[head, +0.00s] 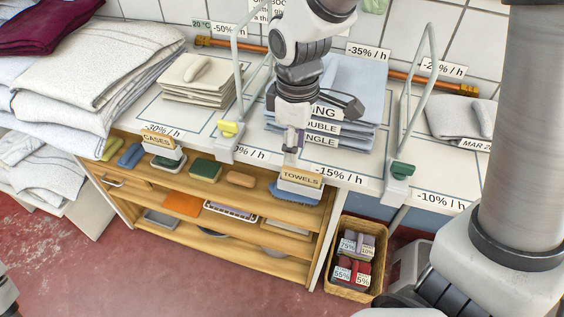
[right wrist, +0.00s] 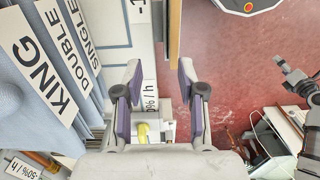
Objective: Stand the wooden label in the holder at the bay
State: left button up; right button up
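The wooden label reading TOWELS (head: 302,178) is upright at the counter's front edge in the head view, with a pale block (head: 299,189) at its foot, apparently its holder. My right gripper (head: 292,142) points down just above and behind this label. In the right wrist view its two purple-padded fingers (right wrist: 160,105) are apart with nothing gripped between them. Another wooden label, CASES (head: 157,140), stands in a white holder further left. I cannot make out the TOWELS label in the wrist view. My left gripper is not clear; part of that arm shows at the lower left.
Folded blue linen (head: 352,85) with KING, DOUBLE and SINGLE cards lies behind the gripper. Stands with a yellow clip (head: 229,129) and a green clip (head: 400,170) flank it. Below are wooden shelves (head: 262,264) and a wicker basket (head: 338,284). Red floor is open in front.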

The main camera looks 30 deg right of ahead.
aim_at(302, 172)
jog(key=s, duration=0.2)
jog(key=s+f, duration=0.1)
jog(key=s, duration=0.1)
jog(key=shift+d+f, duration=0.1)
jog(key=shift+s+f, duration=0.3)
jog(key=shift+f, duration=0.6)
jog(key=w+f, duration=0.2)
jog(key=shift+f+b, duration=0.35)
jog(key=shift+f, duration=0.05)
jog(key=shift+s+r, duration=0.15)
jog(key=shift+s, duration=0.05)
jog(key=shift+s+r, duration=0.1)
jog(key=c, duration=0.4)
grip_shut()
pick_arm(q)
jog(key=shift+s+f, duration=0.2)
jog(key=shift+s, duration=0.9)
jog(key=shift+r, duration=0.15)
